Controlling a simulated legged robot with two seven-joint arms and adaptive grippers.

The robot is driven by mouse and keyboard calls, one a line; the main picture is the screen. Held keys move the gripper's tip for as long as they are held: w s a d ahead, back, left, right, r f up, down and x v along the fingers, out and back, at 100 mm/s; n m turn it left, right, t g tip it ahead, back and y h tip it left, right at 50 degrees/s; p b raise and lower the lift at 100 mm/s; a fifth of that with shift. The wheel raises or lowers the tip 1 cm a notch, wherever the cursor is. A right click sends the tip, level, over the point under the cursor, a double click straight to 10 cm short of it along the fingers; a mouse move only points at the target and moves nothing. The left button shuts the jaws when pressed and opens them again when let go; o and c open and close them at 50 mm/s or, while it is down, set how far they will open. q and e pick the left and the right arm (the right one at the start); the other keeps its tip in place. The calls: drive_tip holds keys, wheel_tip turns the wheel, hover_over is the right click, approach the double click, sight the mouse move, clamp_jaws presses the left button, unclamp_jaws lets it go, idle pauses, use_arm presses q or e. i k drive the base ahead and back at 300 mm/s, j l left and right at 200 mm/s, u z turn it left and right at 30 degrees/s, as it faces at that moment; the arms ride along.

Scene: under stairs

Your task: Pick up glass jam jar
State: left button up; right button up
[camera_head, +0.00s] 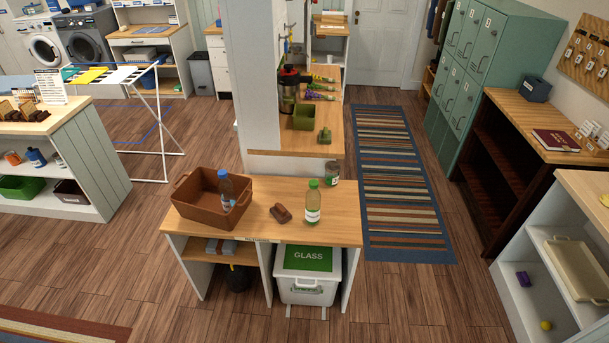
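A small glass jar (333,173) with a pale label stands at the back right of the wooden-topped sorting table (260,230), beside the end of the wooden ledge. It looks like the jam jar, but it is too small to read. A bottle with a green cap (313,203) stands upright in front of it, near the right part of the table. Neither of my grippers is in view.
A brown crate (195,205) holding a blue-capped bottle (227,190) sits on the table's left. A brown item (281,212) lies mid-table. A white bin labelled GLASS (307,292) stands below. Wooden floor in front is clear; a striped rug (400,185) lies right.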

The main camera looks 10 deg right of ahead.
sight(331, 180)
drive_tip(key=i+l, duration=0.15)
drive_tip(key=l, duration=0.2)
drive_tip(key=i+l, duration=0.2)
drive_tip(key=l, duration=0.2)
drive_tip(key=i+l+u, duration=0.1)
drive_tip(key=l, duration=0.25)
drive_tip(key=i+l, duration=0.2)
drive_tip(key=l, duration=0.2)
drive_tip(key=i+l, duration=0.2)
drive_tip(key=l, duration=0.15)
drive_tip(key=i+l+u, duration=0.1)
drive_tip(key=l, duration=0.3)
drive_tip(key=i+l, duration=0.2)
drive_tip(key=l, duration=0.2)
